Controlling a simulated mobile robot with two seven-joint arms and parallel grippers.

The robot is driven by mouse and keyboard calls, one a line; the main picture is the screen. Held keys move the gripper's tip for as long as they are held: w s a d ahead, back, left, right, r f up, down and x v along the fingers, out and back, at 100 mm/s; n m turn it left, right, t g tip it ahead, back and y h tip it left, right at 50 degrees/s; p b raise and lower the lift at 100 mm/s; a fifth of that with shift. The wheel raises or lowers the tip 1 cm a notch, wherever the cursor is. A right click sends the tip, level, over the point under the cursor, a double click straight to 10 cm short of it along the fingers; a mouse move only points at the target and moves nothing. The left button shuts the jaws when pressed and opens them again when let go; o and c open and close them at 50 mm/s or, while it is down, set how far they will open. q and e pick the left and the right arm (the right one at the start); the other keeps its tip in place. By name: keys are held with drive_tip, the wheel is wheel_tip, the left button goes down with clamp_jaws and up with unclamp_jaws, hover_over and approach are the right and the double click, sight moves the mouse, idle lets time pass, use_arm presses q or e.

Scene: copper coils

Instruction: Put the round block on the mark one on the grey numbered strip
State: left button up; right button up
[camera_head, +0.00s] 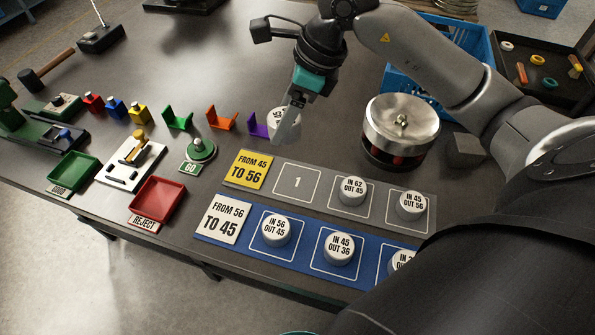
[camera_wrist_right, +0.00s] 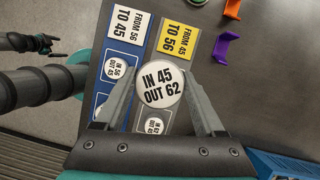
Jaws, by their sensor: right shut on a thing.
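My right gripper (camera_head: 284,132) is shut on a white round block (camera_head: 283,118). In the right wrist view the block (camera_wrist_right: 160,86) reads "IN 45 OUT 62" and sits between the two fingers. It is held behind the grey numbered strip (camera_head: 325,205), partly hidden by a finger in the head view. The strip has a yellow "FROM 45 TO 56" label. Its mark one (camera_head: 297,183) is an empty outlined square with a "1". Two round blocks stand on the strip's other squares (camera_head: 352,191).
A blue strip (camera_head: 258,255) with several round blocks lies in front of the grey one. A silver-lidded round pot (camera_head: 401,125) stands right of my right gripper. A purple holder (camera_head: 258,124) is close on the left. A green button (camera_head: 201,150) stands further left.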

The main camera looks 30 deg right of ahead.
drive_tip(key=d+f+m+b, duration=0.1)
drive_tip(key=f+m, duration=0.1)
drive_tip(key=f, duration=0.4)
drive_tip(key=d+f+m+t+h+b, duration=0.1)
drive_tip(key=f+m, duration=0.1)
drive_tip(key=f, duration=0.4)
drive_tip(key=w+d+f+m+h+b, duration=0.1)
drive_tip(key=f+m+b, duration=0.1)
drive_tip(key=f, duration=0.5)
drive_tip(key=shift+d+m+t, duration=0.15)
drive_tip(key=shift+m+t, duration=0.15)
drive_tip(key=o, duration=1.6)
